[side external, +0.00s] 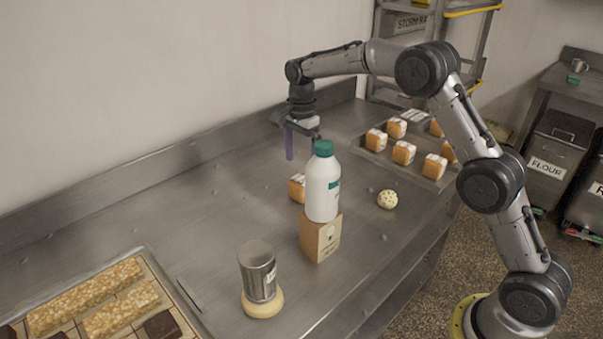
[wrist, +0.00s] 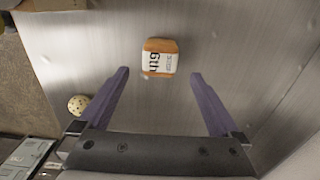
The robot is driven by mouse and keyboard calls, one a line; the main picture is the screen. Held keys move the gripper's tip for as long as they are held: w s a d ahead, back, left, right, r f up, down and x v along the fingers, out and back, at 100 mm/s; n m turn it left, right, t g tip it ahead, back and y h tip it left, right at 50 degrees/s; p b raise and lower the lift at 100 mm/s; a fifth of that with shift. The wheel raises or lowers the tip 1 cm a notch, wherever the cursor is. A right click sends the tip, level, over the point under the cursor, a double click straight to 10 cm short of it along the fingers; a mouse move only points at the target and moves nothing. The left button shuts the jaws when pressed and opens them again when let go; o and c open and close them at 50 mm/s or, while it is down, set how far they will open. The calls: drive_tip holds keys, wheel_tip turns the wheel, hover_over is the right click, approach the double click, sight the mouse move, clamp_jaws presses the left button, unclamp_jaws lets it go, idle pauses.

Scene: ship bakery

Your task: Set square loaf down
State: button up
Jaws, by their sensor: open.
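The square loaf (wrist: 159,58) is small and orange-brown with a white printed label reading "6th" on top. In the wrist view it lies on the steel counter, beyond and between my fingertips, touching neither. In the side view a loaf (side external: 297,187) sits on the counter, partly hidden behind the white bottle. My gripper (wrist: 158,72) is open and empty, its two purple fingers spread wide. In the side view my gripper (side external: 303,148) hangs above the counter over the loaf's area, pointing down; one finger is mostly hidden by the bottle.
A white bottle with a green cap (side external: 322,184) stands on a brown box (side external: 320,236) in front of the loaf. A round speckled bun (side external: 387,199) lies to the right. A tray (side external: 436,184) holds several labelled loaves. A metal cup (side external: 257,271) stands nearer, left.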

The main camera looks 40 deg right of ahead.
sight(301, 180)
drive_tip(key=s+a+r+n+t, duration=0.1)
drive_tip(key=s+r+n, duration=0.1)
drive_tip(key=s+r, duration=0.4)
drive_tip(key=s+r+n+t, duration=0.1)
drive_tip(key=s+r+n, duration=0.2)
drive_tip(key=r, duration=0.5)
drive_tip(key=s+a+r+n, duration=0.1)
drive_tip(key=s+r+n, duration=0.25)
drive_tip(key=s, duration=0.65)
drive_tip(key=s+f+n+t, duration=0.1)
drive_tip(key=s+f+n, duration=0.2)
drive_tip(key=s, duration=0.6)
drive_tip(key=s+a+f+n+t, duration=0.1)
drive_tip(key=s+f+n, duration=0.3)
drive_tip(key=s, duration=0.6)
drive_tip(key=shift+n+t, duration=0.8)
drive_tip(key=shift+n, duration=0.45)
